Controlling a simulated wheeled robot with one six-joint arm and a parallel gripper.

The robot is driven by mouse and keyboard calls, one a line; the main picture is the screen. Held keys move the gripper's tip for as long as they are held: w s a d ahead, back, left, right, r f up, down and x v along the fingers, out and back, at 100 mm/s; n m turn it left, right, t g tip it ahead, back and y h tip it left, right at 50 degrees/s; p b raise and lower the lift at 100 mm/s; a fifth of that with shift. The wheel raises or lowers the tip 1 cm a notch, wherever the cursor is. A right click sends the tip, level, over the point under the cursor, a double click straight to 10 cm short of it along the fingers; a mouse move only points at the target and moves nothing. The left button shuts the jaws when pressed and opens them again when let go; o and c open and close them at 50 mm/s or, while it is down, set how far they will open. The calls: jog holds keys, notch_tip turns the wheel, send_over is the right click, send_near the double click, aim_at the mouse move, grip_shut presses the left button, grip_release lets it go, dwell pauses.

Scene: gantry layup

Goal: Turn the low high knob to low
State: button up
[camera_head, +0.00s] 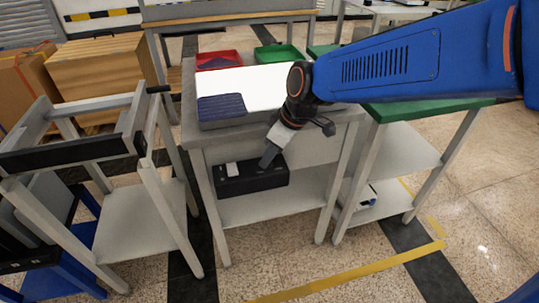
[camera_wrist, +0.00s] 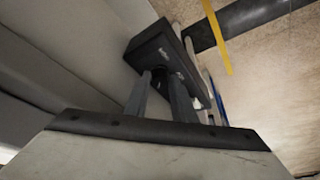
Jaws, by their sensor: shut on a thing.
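A black control box (camera_head: 250,181) with a pale patch on its front is mounted below the top of the grey table. It also shows in the wrist view (camera_wrist: 165,48), with small white markings on its face that are too small to read. My gripper (camera_head: 268,160) reaches down to the box's upper right part. In the wrist view its two grey fingers (camera_wrist: 160,86) are closed around a dark knob (camera_wrist: 160,80) on the box face. The fingers hide much of the knob, and its pointing direction cannot be told.
The grey table (camera_head: 340,122) carries a white panel (camera_head: 265,85), a dark blue ribbed piece (camera_head: 221,107), a red tray (camera_head: 218,60) and a green tray (camera_head: 278,54). A grey cart (camera_head: 130,205) stands at left, a green-topped table (camera_head: 430,108) at right. Floor in front is open.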

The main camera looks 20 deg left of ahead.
jog(key=shift+n, duration=0.7)
jog(key=shift+g, duration=0.3)
jog(key=o, duration=1)
jog(key=shift+w, duration=0.1)
